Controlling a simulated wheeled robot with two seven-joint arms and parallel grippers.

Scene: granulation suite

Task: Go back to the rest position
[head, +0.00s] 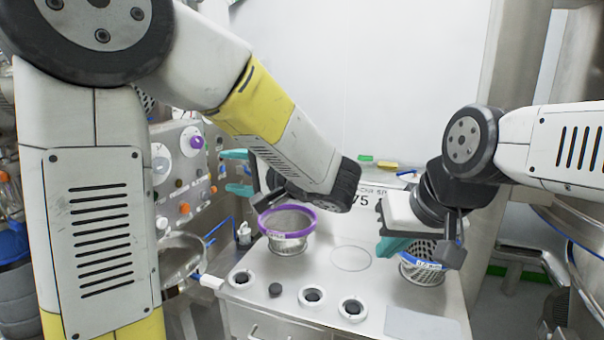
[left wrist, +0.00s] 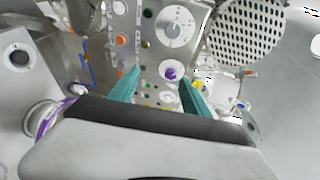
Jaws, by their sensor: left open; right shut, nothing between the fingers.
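My left gripper (head: 236,171) is open and empty. Its teal fingers are spread and point left toward the control panel, above and left of the purple-rimmed mesh basket. In the left wrist view its two fingers (left wrist: 160,80) stand apart with only the panel behind them. My right gripper (head: 388,248) is shut with nothing visible in it. It is low over the right of the worktop, at the left side of the blue-rimmed mesh basket (head: 425,265) and partly covering it. I cannot tell whether it touches the basket.
The purple-rimmed basket (head: 288,238) stands on the steel worktop (head: 325,275), beneath my left forearm. A control panel (head: 180,165) with knobs is at the left. Several round ports line the worktop's front. Green and yellow items (head: 387,166) lie at the back. Steel vessels flank the right.

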